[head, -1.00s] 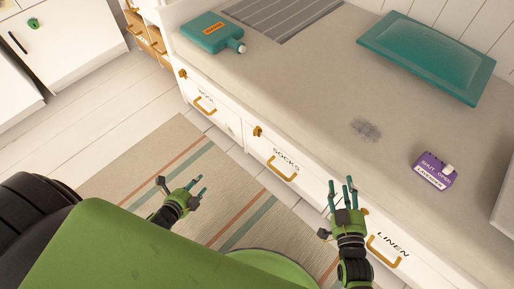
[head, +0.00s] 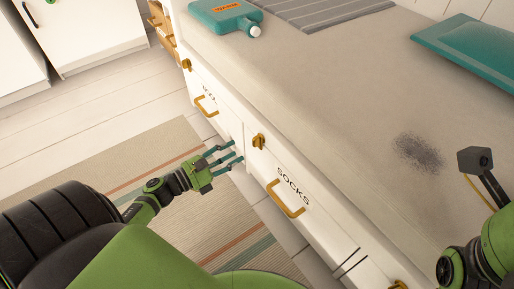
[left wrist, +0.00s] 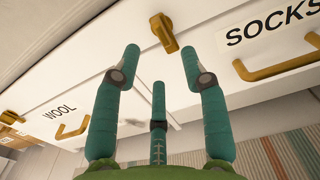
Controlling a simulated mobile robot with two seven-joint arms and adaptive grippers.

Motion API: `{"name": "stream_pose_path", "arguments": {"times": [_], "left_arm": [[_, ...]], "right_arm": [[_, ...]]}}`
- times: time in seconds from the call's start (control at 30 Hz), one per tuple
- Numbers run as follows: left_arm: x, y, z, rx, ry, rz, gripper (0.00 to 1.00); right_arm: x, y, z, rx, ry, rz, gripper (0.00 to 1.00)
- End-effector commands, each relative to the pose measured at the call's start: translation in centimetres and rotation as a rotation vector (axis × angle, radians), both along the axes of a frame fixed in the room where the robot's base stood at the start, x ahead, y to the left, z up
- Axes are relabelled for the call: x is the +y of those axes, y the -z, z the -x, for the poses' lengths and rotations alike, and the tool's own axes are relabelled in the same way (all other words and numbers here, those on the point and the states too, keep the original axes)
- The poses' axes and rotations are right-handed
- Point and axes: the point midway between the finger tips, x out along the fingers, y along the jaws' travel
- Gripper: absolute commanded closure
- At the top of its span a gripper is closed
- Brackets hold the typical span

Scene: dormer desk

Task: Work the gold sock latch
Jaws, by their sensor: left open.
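The gold sock latch (head: 258,142) sits at the upper left of the white SOCKS drawer (head: 285,180). In the left wrist view the latch (left wrist: 163,32) shows between and just beyond my fingertips. My left gripper (head: 230,156), with teal fingers, is open and empty, a little left of and below the latch in the head view. In the left wrist view my left gripper (left wrist: 160,62) has its fingers spread, and no contact with the latch shows. My right arm is at the right edge of the head view; its fingers are out of frame.
The SOCKS drawer has a gold handle (head: 285,199). The WOOL drawer (left wrist: 55,112) is to the left with its own handle (left wrist: 74,130). The bench top (head: 310,80) holds a teal bottle (head: 225,15) and a teal cushion (head: 475,50). A striped rug (head: 180,225) covers the floor.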

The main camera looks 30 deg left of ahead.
Motion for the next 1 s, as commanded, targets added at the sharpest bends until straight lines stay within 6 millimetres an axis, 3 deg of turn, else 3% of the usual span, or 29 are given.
{"name": "stream_pose_path", "arguments": {"times": [0.4,0.8,0.9,1.0], "left_arm": [[-2.2,0.0,-5.4,-0.001,0.001,0.002,0.56],[-2.6,-0.1,-6.2,0.001,-0.001,0.003,0.56],[-2.5,-0.1,-6.2,0.001,-0.001,0.003,0.96],[-2.5,-0.1,-6.2,0.001,-0.001,0.003,1.00]], "right_arm": [[0.1,-0.8,0.4,-0.054,0.003,0.003,0.57],[0.2,-1.2,0.5,-0.064,0.004,0.003,0.57],[0.2,-1.2,0.5,-0.064,0.004,0.003,0.57],[0.2,-1.2,0.5,-0.064,0.003,0.003,0.57]]}}
